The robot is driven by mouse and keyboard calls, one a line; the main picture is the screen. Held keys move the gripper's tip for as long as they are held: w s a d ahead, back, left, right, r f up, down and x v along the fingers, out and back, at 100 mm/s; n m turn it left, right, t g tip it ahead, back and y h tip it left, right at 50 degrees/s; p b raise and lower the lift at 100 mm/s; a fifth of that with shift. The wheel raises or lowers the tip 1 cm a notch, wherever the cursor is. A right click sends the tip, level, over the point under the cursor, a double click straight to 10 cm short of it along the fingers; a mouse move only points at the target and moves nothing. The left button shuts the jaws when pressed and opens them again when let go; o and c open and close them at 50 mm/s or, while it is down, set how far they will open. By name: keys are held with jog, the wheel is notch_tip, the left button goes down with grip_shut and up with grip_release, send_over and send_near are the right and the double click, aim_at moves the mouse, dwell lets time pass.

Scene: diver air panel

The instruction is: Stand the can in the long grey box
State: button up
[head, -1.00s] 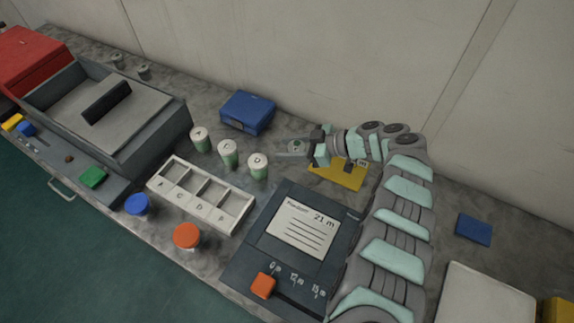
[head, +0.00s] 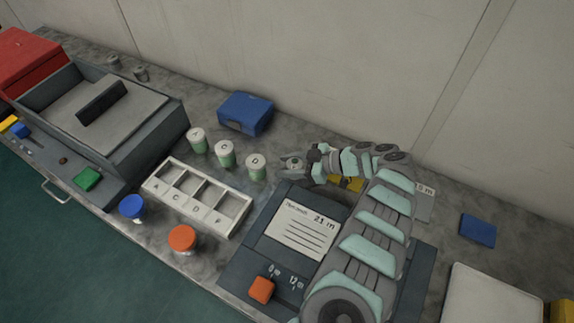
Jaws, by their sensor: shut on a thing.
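My gripper (head: 300,164) is at the back middle of the bench, its fingers pointing left. It is shut on a small grey, round-topped thing that looks like a can (head: 291,162); the fingers and wrist hide part of it, and its tilt and height above the bench are unclear. A long grey box (head: 150,138) stands at the left, with a lighter grey panel and a dark bar at its top. Two small grey cans (head: 140,74) stand behind the box on the bench.
Several white-green canisters (head: 225,155) stand between my gripper and the box, behind a pale compartment tray (head: 203,213). A blue case (head: 245,113) is at the back. A dark panel (head: 243,268) lies in front, partly under my arm. Blue (head: 132,207) and orange-topped (head: 182,240) jars stand in front.

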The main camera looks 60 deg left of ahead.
aim_at(302, 166)
jog(key=o, duration=1.4)
jog(key=shift+f, duration=0.1)
jog(key=shift+s+r, duration=0.1)
jog(key=shift+r, duration=0.1)
jog(key=b+v, duration=0.1)
jog(key=v, duration=0.2)
jog(key=b+v, duration=0.1)
jog(key=v, duration=0.3)
jog(key=b+v, duration=0.1)
jog(key=v, duration=0.2)
jog(key=shift+w+d+f, duration=0.2)
jog(key=shift+w+f, duration=0.05)
jog(key=shift+w, duration=0.1)
jog(key=shift+w+d+r+b, duration=0.3)
jog(key=shift+r+b, duration=0.1)
jog(key=shift+b, duration=0.15)
jog(key=shift+c, duration=0.4)
jog(key=shift+w+d+r, duration=0.1)
jog(key=shift+r, duration=0.1)
jog(key=shift+c, duration=1.3)
